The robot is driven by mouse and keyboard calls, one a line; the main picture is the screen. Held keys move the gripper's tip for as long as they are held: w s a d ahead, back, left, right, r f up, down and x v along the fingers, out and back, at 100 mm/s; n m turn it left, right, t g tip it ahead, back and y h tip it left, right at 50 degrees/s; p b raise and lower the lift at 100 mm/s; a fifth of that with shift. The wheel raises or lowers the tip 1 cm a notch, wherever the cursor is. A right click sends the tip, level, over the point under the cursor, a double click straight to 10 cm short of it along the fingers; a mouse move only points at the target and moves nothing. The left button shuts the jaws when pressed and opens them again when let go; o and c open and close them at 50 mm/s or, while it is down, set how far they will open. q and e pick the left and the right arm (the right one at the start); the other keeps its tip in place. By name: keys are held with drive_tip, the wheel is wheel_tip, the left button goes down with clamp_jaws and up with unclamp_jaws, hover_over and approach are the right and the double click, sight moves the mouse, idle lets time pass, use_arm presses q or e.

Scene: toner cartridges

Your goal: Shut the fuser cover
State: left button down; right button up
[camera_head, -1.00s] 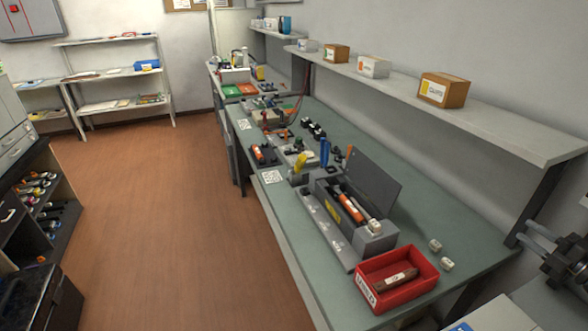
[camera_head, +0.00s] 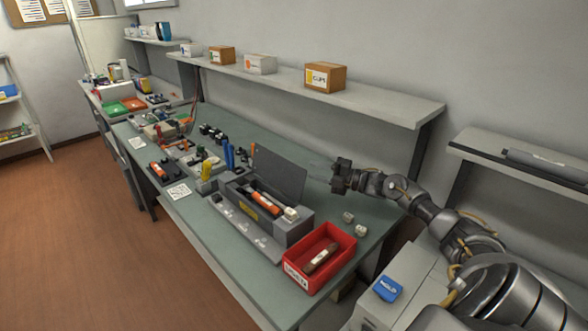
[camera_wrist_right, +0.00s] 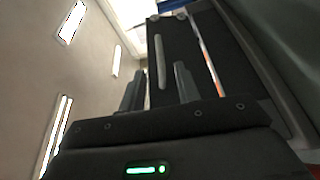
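The fuser cover (camera_head: 282,172) is a dark grey lid. It stands raised at the back edge of an open grey unit (camera_head: 296,229) on the bench in the head view. Inside the unit lies an orange and dark roller-like part (camera_head: 266,203) with a pale end piece. My right gripper (camera_head: 314,171) is to the right of the raised cover, above the bench, and looks apart from it. Its two fingers also show spread with a gap in the right wrist view (camera_wrist_right: 160,88), with nothing clearly held. A dark panel there cannot be identified surely. My left gripper is not in view.
A red bin (camera_head: 318,256) with a brown part stands right of the unit. A wall shelf (camera_head: 386,105) with boxes runs above the bench. A blue item (camera_head: 388,288) lies on a pale surface at the front right.

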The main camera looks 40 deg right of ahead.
sight(296, 166)
drive_tip(key=b+x, duration=0.2)
drive_tip(key=x, duration=0.5)
drive_tip(key=shift+w+a, duration=0.2)
drive_tip(key=shift+w, duration=0.15)
clamp_jaws()
